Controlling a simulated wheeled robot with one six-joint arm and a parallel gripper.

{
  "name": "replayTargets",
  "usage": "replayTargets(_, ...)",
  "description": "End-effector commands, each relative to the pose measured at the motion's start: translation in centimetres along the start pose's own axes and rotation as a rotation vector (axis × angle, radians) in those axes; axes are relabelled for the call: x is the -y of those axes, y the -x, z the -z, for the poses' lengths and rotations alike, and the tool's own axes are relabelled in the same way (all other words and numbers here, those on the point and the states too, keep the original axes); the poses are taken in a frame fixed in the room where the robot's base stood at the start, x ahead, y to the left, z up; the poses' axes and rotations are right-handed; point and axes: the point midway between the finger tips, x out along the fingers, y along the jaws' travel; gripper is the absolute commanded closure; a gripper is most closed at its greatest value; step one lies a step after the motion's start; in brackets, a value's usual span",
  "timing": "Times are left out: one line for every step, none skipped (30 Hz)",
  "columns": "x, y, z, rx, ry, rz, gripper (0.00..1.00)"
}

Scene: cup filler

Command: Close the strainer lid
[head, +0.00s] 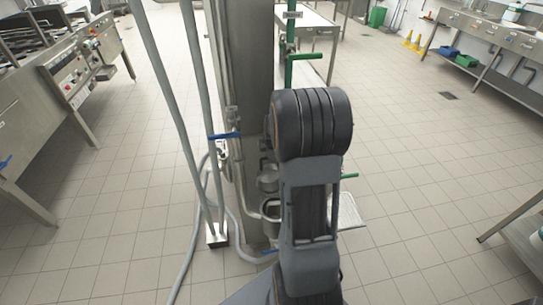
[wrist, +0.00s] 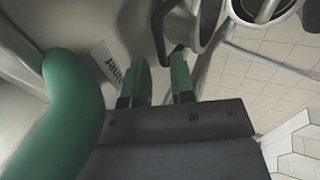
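In the wrist view my gripper (wrist: 160,78) has two green fingers standing apart with a gap between them, open and holding nothing that I can see. A dark looped handle (wrist: 159,38) is just beyond the fingertips; I cannot tell whether they touch it. It sits beside a round metal part (wrist: 207,22) at the top, possibly the strainer lid. In the head view a round metal part (head: 268,180) stands above an open-topped metal vessel (head: 271,209) on the machine. My arm covers part of both, and my gripper is hidden there. Which part is the lid is unclear.
A thick green curved pipe or handle (wrist: 65,110) is close on the left in the wrist view, near a white label (wrist: 107,66). Tiled floor (head: 420,170) is clear right.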

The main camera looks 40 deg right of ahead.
Motion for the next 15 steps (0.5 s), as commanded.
replayTargets(0.1,-0.8,0.0,0.0,0.0,0.004,0.77)
replayTargets(0.1,-1.2,0.0,0.0,0.0,0.003,0.77)
replayTargets(0.0,-1.7,0.0,0.0,0.001,0.002,0.77)
replayTargets(0.0,-2.0,0.0,0.0,0.001,0.002,0.77)
replayTargets(0.0,-2.3,0.0,0.0,0.001,0.002,0.77)
replayTargets(0.0,-2.6,0.0,0.0,0.001,0.002,0.77)
replayTargets(0.0,-2.8,0.0,0.0,0.001,0.001,0.77)
replayTargets(0.0,-3.0,0.0,0.0,0.001,0.001,0.77)
replayTargets(0.0,-3.2,0.0,0.0,0.001,0.001,0.77)
replayTargets(0.0,-3.3,0.0,0.0,0.001,0.001,0.77)
replayTargets(0.0,-3.4,0.0,0.0,0.001,0.001,0.77)
replayTargets(0.0,-3.5,0.0,0.0,0.001,0.001,0.77)
replayTargets(0.0,-3.6,0.0,0.0,0.001,0.001,0.77)
replayTargets(0.0,-3.6,0.0,0.0,0.001,0.001,0.77)
replayTargets(0.0,-3.6,0.0,0.0,0.001,0.0,0.77)
